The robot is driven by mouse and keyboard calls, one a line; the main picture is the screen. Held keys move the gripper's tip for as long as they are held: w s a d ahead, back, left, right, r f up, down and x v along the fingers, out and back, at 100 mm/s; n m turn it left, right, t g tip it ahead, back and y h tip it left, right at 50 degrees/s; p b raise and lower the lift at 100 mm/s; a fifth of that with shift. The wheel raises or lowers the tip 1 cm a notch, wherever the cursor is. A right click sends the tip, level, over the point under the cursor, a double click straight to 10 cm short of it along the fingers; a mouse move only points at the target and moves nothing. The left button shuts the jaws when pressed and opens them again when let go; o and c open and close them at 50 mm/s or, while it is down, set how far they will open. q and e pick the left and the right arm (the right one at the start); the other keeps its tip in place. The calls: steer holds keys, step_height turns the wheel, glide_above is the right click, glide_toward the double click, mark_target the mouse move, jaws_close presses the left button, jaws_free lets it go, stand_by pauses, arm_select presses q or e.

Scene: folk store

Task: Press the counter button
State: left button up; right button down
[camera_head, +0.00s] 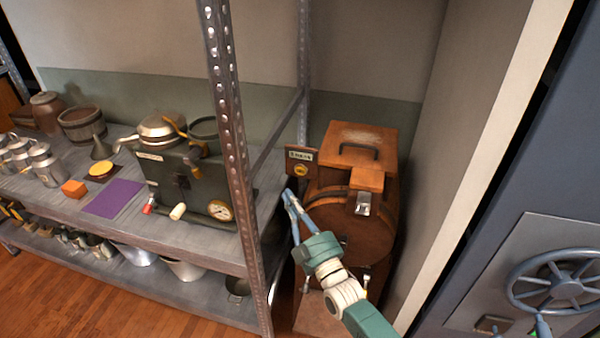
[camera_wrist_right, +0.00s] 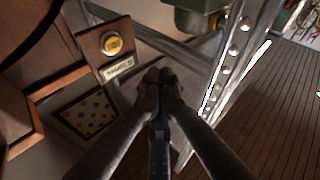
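The counter button is a round yellow button (camera_head: 301,170) on a small brown wooden panel with a pale label above it, fixed at the left side of a wooden machine. In the right wrist view the button (camera_wrist_right: 113,43) is at the upper left, with its label below it. My right gripper (camera_head: 288,194) is just below and left of the panel, apart from the button. In the right wrist view my right gripper (camera_wrist_right: 160,76) has its fingertips together, with nothing seen between them.
The brown wooden machine (camera_head: 352,215) stands between a metal shelf post (camera_head: 238,150) and a wall. The shelf (camera_head: 90,225) holds a dark box with a gauge, pots and cans. A blue-grey door with a handwheel (camera_head: 555,282) is at the right.

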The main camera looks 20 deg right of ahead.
mark_target(300, 170)
steer(key=w+d+b, duration=0.3)
steer(key=w+d, duration=0.1)
steer(key=w, duration=0.2)
steer(key=shift+w+d+b, duration=0.15)
steer(key=shift+b, duration=0.2)
stand_by(1.2)
steer(key=shift+w+d, duration=0.2)
steer(key=shift+w, duration=0.15)
steer(key=shift+w+d+r+b, duration=0.1)
steer(key=shift+w+d+b, duration=0.2)
steer(key=shift+b, duration=0.2)
stand_by(0.5)
steer(key=shift+a, duration=0.1)
steer(key=shift+s+a+p, duration=0.4)
steer(key=shift+s+p, duration=0.15)
steer(key=shift+s, duration=0.15)
